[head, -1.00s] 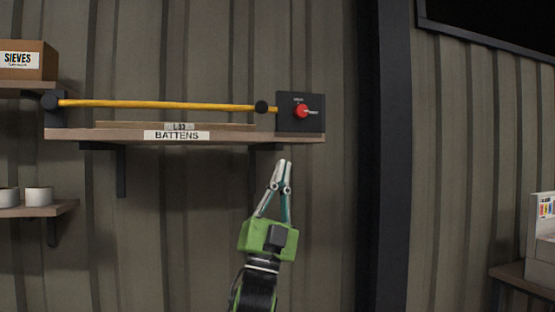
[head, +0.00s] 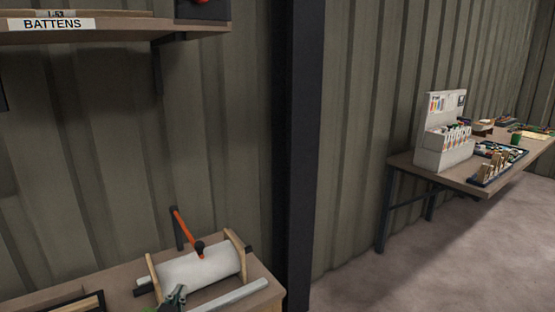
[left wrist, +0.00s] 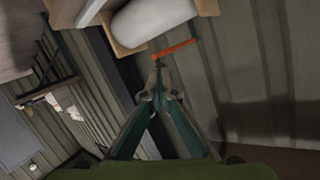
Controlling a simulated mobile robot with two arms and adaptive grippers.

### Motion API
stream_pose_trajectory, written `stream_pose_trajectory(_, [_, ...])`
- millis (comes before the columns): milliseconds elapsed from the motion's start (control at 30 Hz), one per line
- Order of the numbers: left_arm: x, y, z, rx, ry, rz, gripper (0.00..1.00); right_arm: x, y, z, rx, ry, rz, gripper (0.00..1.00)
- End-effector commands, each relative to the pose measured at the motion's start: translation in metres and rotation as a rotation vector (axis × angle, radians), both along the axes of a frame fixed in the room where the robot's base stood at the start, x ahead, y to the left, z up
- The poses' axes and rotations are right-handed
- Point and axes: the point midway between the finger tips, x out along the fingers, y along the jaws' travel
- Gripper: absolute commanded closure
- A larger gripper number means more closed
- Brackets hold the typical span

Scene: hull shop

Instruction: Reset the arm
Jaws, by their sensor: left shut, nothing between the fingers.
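An orange arm (head: 184,228) with a dark round end slants down over a white roll (head: 190,274) in a wooden cradle on the lower bench. In the left wrist view the orange arm (left wrist: 175,48) lies just beyond my fingertips, beside the roll (left wrist: 150,20). My left gripper (head: 178,293) shows only in small part at the bottom of the head view, in front of the roll. In the left wrist view its fingers (left wrist: 158,68) meet at the tips, with nothing between them. I cannot tell whether they touch the arm. My right gripper is not in view.
The shelf labelled BATTENS (head: 110,31) hangs above left, with part of a dark box (head: 203,8) on it. A dark post (head: 298,150) stands right of the lower bench (head: 262,293). A table (head: 462,178) with a white rack (head: 443,150) stands farther right, with open floor before it.

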Motion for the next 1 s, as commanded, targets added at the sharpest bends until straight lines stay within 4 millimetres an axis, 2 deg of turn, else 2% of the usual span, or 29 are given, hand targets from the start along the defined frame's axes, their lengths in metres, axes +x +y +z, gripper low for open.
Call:
stream_pose_trajectory(33, [-0.027, -0.001, -0.031, -0.02, 0.097, 0.001, 1.0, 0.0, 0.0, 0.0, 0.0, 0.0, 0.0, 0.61])
stream_pose_trajectory(100, [-0.065, -0.004, -0.068, -0.052, 0.231, 0.003, 1.0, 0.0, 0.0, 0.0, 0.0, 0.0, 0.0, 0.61])
stream_pose_trajectory(200, [-0.124, -0.01, -0.112, -0.093, 0.414, 0.005, 1.0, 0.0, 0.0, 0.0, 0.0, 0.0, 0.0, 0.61])
stream_pose_trajectory(300, [-0.175, -0.014, -0.14, -0.121, 0.562, 0.008, 1.0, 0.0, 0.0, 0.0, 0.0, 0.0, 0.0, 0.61])
stream_pose_trajectory(500, [-0.259, -0.022, -0.17, -0.156, 0.789, 0.013, 1.0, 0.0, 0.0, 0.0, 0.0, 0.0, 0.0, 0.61])
stream_pose_trajectory(700, [-0.332, -0.028, -0.183, -0.176, 0.976, 0.017, 1.0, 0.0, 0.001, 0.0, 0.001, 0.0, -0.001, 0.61])
stream_pose_trajectory(1000, [-0.317, -0.031, -0.255, -0.174, 1.007, 0.019, 1.0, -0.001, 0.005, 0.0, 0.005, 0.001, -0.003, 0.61])
